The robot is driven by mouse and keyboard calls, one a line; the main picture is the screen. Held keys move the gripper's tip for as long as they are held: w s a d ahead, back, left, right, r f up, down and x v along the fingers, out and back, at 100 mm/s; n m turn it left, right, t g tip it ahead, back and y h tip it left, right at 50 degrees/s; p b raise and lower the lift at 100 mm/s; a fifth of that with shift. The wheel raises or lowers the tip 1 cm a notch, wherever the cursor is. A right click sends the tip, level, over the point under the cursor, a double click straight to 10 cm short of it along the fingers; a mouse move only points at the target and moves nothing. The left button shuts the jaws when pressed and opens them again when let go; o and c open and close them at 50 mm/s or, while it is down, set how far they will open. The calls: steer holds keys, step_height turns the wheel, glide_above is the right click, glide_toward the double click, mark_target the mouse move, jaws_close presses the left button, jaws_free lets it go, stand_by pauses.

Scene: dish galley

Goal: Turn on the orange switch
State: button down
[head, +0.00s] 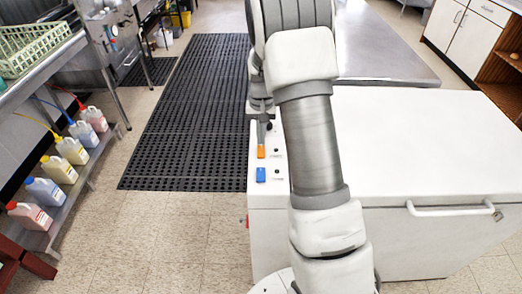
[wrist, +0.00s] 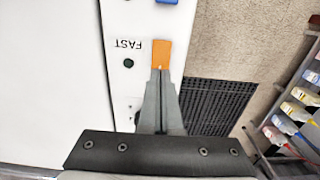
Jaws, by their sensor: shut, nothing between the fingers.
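The orange switch (head: 261,152) sits on the left end of the white chest's top, just behind a blue switch (head: 261,174). In the wrist view the orange switch (wrist: 162,53) lies directly ahead of my fingertips, beside the upside-down label "FAST" and a dark green round light. My gripper (wrist: 160,74) is shut with nothing in it, its tips at the near edge of the orange switch; I cannot tell whether they press on it. In the head view my gripper (head: 262,138) points down at the orange switch, and my arm hides part of the chest.
The white chest (head: 430,140) has a front handle (head: 450,210). A black floor mat (head: 190,110) lies left of it. Several coloured jugs (head: 60,168) stand on a low shelf at left, below a green rack (head: 32,45). Tiled floor between is clear.

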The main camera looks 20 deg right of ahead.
mark_target(261, 147)
steer(key=shift+f+b, duration=0.65)
steer(key=shift+f, duration=0.35)
stand_by(0.7)
steer(key=shift+r, duration=0.15)
steer(key=shift+r+p, duration=2.5)
steer(key=shift+r, duration=0.95)
